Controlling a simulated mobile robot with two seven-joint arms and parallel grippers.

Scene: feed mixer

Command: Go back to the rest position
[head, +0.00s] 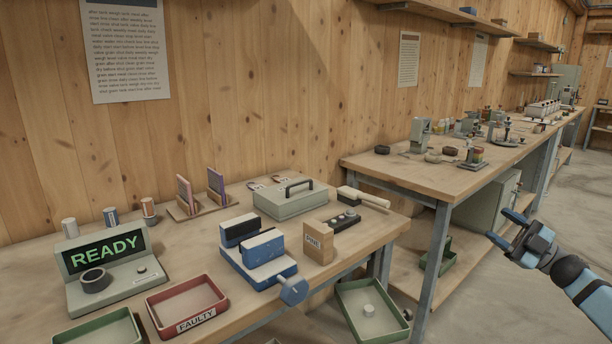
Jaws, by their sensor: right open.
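My right gripper (512,228) is at the right of the head view, its blue arm coming in from the lower right corner. It is open, with nothing between its fingers. It hangs over the floor, clear of the bench beside it. My left gripper is not in view. On the near table, a grey device (112,270) has a screen that reads READY. A blue vise-like fixture (257,252) stands in the middle of the table.
A red tray (187,305) marked FAULTY and a green tray (98,328) sit at the table's front. A grey case (290,200) stands behind. Another green tray (372,309) is lower down, right of the table. A long bench (440,176) runs along the wall. Floor at right is free.

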